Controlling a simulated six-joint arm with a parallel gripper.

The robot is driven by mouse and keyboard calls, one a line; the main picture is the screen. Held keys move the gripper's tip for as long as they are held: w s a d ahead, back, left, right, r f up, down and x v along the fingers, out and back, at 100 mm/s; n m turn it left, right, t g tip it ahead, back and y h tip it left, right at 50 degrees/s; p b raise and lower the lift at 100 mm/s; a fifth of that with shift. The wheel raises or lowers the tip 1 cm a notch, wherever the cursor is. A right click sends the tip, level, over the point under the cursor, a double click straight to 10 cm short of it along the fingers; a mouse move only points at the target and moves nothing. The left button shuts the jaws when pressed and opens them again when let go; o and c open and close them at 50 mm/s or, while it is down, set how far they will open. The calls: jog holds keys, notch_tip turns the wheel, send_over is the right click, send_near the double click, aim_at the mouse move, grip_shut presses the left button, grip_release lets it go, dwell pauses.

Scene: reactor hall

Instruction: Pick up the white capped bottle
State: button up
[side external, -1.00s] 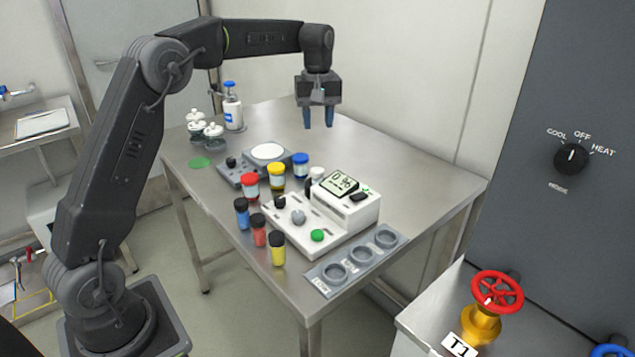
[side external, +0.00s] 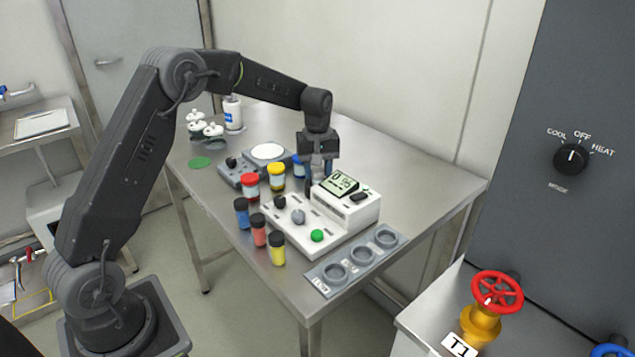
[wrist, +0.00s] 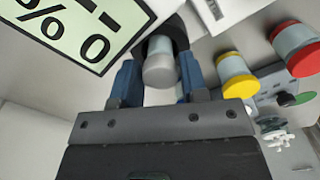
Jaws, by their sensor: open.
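In the side view my gripper (side external: 315,182) points down just behind the white instrument, and the bottle is mostly hidden by the fingers and the instrument.
The white instrument (side external: 322,215) with its display stands close in front of the fingers. A yellow-lidded jar (side external: 276,177) and a red-lidded jar (side external: 250,187) stand to the left. A blue-lidded jar is partly hidden. The table (side external: 420,180) is clear to the right.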

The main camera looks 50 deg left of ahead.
jog(key=shift+f, duration=0.25)
jog(key=shift+c, duration=0.4)
jog(key=c, duration=0.6)
jog(key=shift+o, duration=0.2)
jog(key=shift+r, duration=0.15)
